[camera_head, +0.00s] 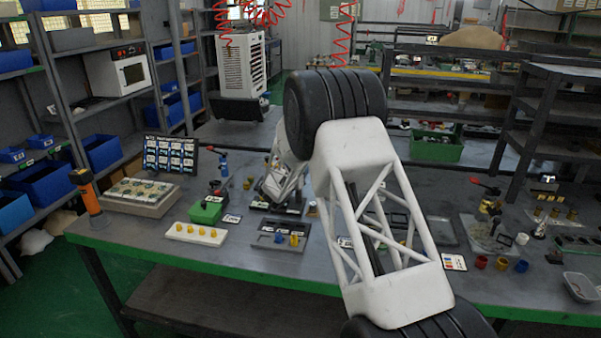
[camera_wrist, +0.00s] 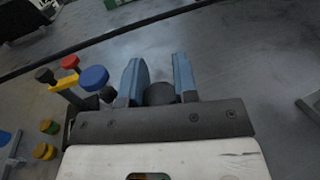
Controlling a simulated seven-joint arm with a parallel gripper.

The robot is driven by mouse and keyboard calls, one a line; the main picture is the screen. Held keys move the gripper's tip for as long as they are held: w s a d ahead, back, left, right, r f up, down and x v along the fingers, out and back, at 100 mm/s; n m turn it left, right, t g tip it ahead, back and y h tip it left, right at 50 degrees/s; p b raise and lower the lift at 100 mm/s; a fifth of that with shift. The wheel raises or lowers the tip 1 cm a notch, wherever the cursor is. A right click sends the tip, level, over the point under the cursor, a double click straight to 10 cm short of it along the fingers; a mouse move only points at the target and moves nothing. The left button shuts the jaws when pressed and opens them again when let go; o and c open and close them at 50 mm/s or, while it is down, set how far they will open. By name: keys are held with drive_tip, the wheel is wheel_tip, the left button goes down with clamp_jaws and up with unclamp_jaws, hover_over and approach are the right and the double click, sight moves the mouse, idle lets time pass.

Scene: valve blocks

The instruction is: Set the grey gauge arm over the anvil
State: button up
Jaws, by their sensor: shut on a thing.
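My gripper (camera_wrist: 158,75) shows in the wrist view with two blue-grey fingers. A dark grey round piece, apparently part of the grey gauge arm (camera_wrist: 160,94), sits between them near their base. The rest of that arm is hidden, so its angle cannot be told. I cannot make out the anvil for sure.
The grey bench (camera_head: 335,265) holds a green block (camera_head: 206,212), a white tray with yellow pieces (camera_head: 196,235) and a dark tray with small parts (camera_head: 278,238). An orange post (camera_head: 88,198) stands at the left edge. Red, yellow and blue cups (camera_head: 501,264) stand at right.

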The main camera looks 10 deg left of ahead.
drive_tip(key=shift+n+y, duration=0.6)
drive_tip(key=shift+y, duration=0.3)
clamp_jaws()
drive_tip(key=shift+a+n+t+y, duration=0.2)
drive_tip(key=shift+n+y, duration=0.85)
drive_tip(key=shift+y, duration=0.6)
drive_tip(key=shift+a+n+t+y, duration=0.15)
drive_tip(key=shift+n+y, duration=0.9)
drive_tip(key=shift+y, duration=0.9)
drive_tip(key=o, duration=1)
unclamp_jaws()
drive_tip(key=shift+c, duration=0.2)
drive_tip(key=s+d, duration=0.1)
drive_tip(key=s, duration=0.6)
drive_tip(key=shift+s+d, duration=0.2)
drive_tip(key=shift+s, duration=0.1)
